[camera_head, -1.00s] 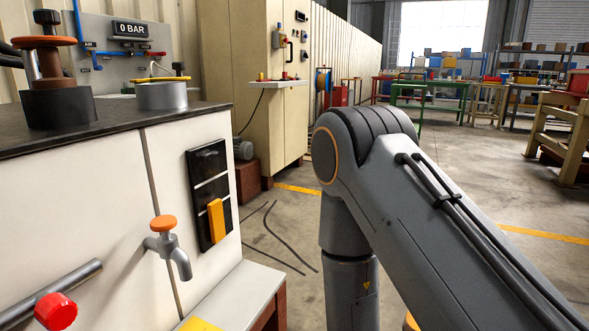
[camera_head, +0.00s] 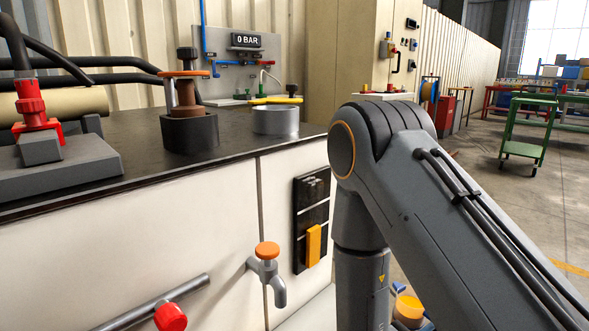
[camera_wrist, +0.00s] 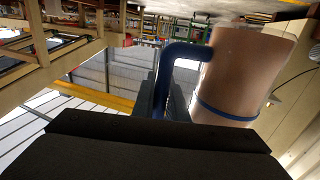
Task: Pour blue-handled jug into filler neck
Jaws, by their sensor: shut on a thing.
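The jug (camera_wrist: 250,75) fills the upper right of the wrist view, with a pinkish-tan, glossy body and a blue band. Its blue handle (camera_wrist: 184,52) curves out to the left. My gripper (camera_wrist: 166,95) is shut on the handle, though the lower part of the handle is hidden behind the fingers.
The white cabinet (camera_head: 150,255) carries a tap (camera_head: 266,265), a red-ended bar (camera_head: 160,305) and a black panel with a yellow switch (camera_head: 313,230). Dark hoses and a red fitting (camera_head: 32,105) are on the countertop at left. A green cart (camera_head: 526,130) stands at right on open floor.

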